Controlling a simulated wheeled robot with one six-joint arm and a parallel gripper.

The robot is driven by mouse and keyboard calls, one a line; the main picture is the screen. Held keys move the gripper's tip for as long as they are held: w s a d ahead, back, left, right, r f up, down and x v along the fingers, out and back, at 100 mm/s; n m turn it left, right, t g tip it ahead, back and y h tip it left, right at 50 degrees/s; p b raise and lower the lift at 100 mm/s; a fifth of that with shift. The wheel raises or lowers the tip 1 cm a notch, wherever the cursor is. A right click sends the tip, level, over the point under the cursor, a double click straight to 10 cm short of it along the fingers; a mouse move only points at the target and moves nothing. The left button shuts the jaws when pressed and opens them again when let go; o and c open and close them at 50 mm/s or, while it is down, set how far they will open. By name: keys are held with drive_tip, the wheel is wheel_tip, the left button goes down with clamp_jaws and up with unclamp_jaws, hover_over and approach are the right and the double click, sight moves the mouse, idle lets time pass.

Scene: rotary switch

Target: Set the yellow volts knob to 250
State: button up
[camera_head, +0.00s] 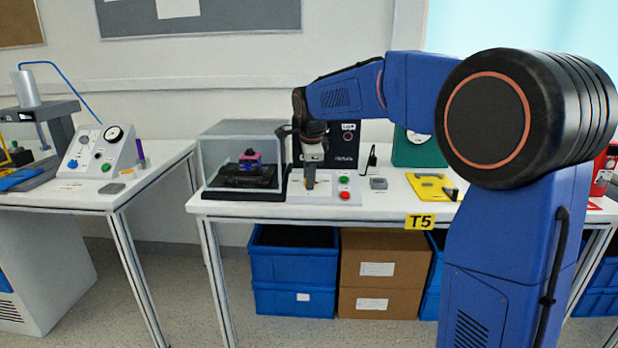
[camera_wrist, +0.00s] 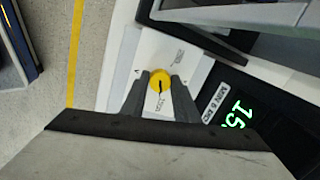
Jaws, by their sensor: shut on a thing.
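The yellow volts knob (camera_wrist: 160,77) sits on a white panel (camera_wrist: 150,50) in the wrist view. A short dark mark shows on the knob, and the panel lettering around it is too small to read. My gripper (camera_wrist: 160,87) has one finger on each side of the knob and is shut on it. In the head view my gripper (camera_head: 310,184) points down onto the white panel (camera_head: 328,191), and the knob is hidden there.
A clear-walled case (camera_head: 243,155) stands close left of the panel. Green and red buttons (camera_head: 344,195) are to the gripper's right. A black unit with a green display (camera_wrist: 238,112) lies close by. A yellow plate (camera_head: 430,184) lies farther right.

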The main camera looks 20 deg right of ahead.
drive_tip(key=n, duration=0.3)
drive_tip(key=shift+n, duration=0.4)
drive_tip(key=n, duration=0.3)
drive_tip(key=shift+n+g, duration=0.3)
drive_tip(key=n, duration=0.6)
drive_tip(key=shift+d, duration=0.1)
drive_tip(key=n, duration=0.4)
drive_tip(key=shift+g, duration=0.3)
drive_tip(key=n, duration=0.3)
drive_tip(key=shift+n, duration=0.3)
drive_tip(key=n, duration=0.6)
drive_tip(key=shift+w, duration=0.1)
drive_tip(key=shift+n, duration=0.3)
